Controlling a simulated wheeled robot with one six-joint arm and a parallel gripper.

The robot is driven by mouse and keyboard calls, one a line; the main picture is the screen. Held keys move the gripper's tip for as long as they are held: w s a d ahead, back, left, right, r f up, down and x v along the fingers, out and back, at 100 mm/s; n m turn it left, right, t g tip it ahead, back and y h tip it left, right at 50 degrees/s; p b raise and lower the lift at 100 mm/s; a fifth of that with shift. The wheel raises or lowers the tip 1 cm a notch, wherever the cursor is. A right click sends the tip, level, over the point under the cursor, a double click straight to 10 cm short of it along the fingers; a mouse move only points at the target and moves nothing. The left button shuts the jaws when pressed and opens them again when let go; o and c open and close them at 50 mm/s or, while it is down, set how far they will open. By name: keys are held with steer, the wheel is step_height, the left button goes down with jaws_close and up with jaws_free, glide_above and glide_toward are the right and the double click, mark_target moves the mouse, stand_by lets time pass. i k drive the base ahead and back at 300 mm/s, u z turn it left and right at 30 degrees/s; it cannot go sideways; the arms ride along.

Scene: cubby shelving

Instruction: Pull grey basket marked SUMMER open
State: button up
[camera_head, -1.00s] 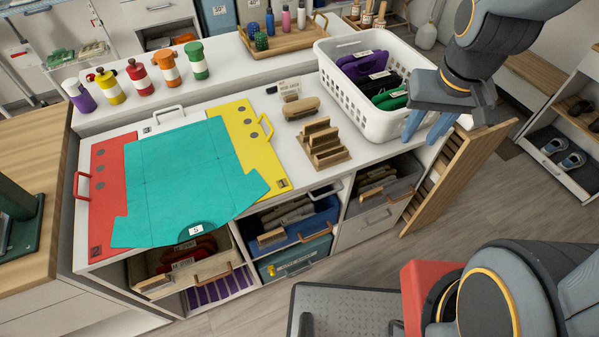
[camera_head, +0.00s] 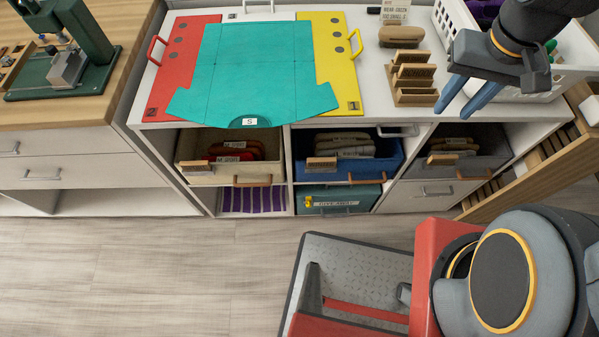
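A grey basket (camera_head: 490,160) with folded cloth inside sits in the upper right cubby under the counter. It has a brown handle (camera_head: 474,174) and a wooden tag (camera_head: 442,159); I cannot read its marking. It looks pushed in, with its front near the cubby's edge. My gripper (camera_head: 467,96) is above and in front of the counter's right part, higher than the basket. Its two blue fingers point down and are apart, with nothing between them. It does not touch the basket.
A beige basket (camera_head: 205,173) and a blue basket (camera_head: 345,170) fill the neighbouring cubbies. A grey drawer (camera_head: 418,192) is below the grey basket. A slatted wooden panel (camera_head: 530,175) stands at right. A white crate (camera_head: 535,90) is behind my gripper. Floor at left is clear.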

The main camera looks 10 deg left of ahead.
mark_target(494, 151)
steer(key=u, duration=0.85)
steer(key=k, duration=0.55)
steer(key=u, duration=0.15)
